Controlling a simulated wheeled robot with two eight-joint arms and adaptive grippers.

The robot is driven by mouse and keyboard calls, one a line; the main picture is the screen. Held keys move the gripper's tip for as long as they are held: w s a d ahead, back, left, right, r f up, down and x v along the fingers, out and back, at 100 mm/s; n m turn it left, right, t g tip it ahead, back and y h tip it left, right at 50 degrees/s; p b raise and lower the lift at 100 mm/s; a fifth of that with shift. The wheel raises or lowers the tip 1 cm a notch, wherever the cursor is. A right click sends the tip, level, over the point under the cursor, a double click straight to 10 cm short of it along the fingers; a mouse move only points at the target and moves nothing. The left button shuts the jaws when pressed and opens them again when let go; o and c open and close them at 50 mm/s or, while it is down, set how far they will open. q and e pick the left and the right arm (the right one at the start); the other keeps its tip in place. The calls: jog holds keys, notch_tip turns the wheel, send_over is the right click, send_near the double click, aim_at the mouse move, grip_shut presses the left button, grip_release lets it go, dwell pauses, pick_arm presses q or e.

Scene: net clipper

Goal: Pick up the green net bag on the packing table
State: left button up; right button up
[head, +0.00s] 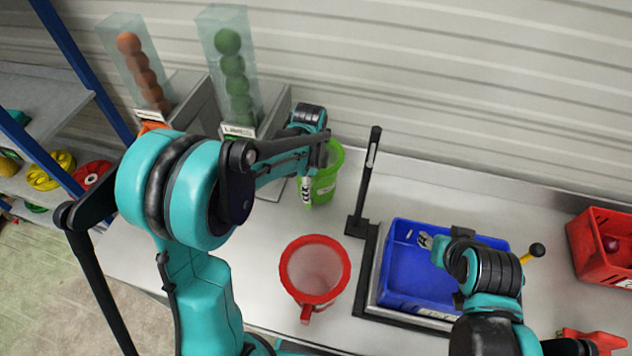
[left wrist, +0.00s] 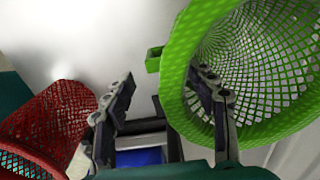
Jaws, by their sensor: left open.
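The green net bag (head: 328,178) stands on the packing table (head: 240,262), with a wide green rim. In the left wrist view the green net bag (left wrist: 185,60) fills the right side, its mesh showing through the mouth. My left gripper (head: 308,188) is at the near left side of its rim. In the left wrist view the left gripper (left wrist: 165,95) is open; the rim's left part lies between the fingers, one finger over the mouth. Contact cannot be told.
A red net bag (head: 315,270) stands nearer on the table, also in the left wrist view (left wrist: 50,125). A blue crate (head: 385,272) and black post (head: 367,180) are to the right. A red crate (head: 590,250) is farther right. Clear ball-filled tubes (head: 222,65) stand behind.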

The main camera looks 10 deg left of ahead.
pick_arm(q)
jog(key=f, duration=0.3)
jog(key=f+b, duration=0.1)
jog(key=shift+w+a+f, duration=0.2)
jog(key=shift+a+f, duration=0.05)
jog(key=shift+f, duration=0.15)
jog(key=c, duration=1)
